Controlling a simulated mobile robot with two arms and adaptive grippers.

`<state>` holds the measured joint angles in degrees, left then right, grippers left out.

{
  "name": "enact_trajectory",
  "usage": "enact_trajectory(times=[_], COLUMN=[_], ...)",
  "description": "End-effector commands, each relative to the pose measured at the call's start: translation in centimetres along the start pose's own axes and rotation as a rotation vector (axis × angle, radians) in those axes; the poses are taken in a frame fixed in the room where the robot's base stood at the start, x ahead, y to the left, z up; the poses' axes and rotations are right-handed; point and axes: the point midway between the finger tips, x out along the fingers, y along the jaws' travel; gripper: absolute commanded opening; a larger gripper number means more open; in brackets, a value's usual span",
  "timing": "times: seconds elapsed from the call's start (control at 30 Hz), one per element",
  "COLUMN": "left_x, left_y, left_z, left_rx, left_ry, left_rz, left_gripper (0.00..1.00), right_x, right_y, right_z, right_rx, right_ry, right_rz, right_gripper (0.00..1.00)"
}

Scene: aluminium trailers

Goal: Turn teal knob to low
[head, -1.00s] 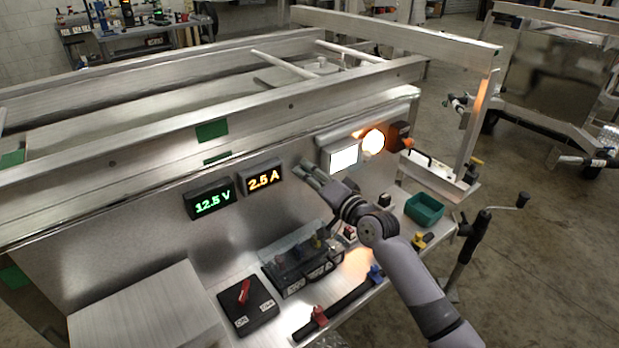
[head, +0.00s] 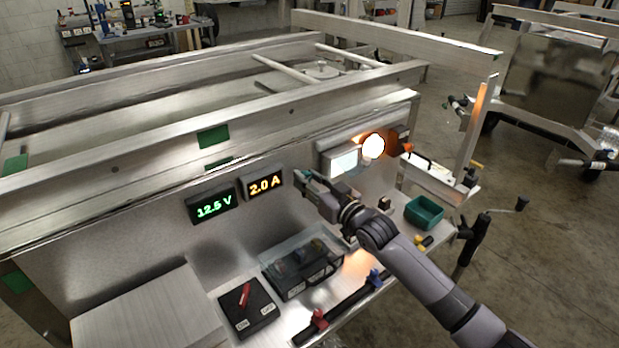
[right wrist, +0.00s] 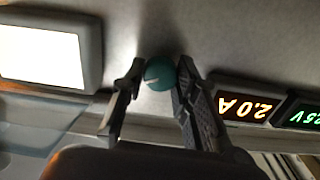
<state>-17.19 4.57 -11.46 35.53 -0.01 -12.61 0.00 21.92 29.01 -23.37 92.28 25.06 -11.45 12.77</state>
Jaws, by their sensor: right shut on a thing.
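The teal knob (right wrist: 160,74) shows in the right wrist view as a round teal disc with a white pointer mark, on the grey panel. My right gripper (right wrist: 157,88) is shut on it, one finger on each side. In the head view my right gripper (head: 308,180) reaches the panel just right of the amber display, and the arm comes in from the lower right. Fingers and knob blend together there. The amber display (head: 265,186) reads 2.0 A and also shows in the right wrist view (right wrist: 245,107). My left gripper is not in view.
A green display (head: 213,206) reads 12.5 V. A lit white panel (head: 343,162) and a glowing round lamp (head: 373,147) are to the right. Below are a black box with a clear cover (head: 300,265), a red-lever switch (head: 246,306) and a teal bin (head: 424,212).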

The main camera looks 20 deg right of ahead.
Motion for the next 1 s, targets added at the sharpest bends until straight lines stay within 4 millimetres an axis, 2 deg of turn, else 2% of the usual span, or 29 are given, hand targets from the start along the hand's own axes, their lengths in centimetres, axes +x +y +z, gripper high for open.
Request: enact_trajectory(times=[1.0], left_x=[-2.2], left_y=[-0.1], left_z=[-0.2], left_rx=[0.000], left_ry=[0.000], left_rz=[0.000], left_gripper=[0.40], right_x=[0.0], right_y=[-0.2], right_z=[0.3], right_rx=[-0.922], right_ry=[-0.004], right_rz=[-0.002], right_gripper=[0.00])
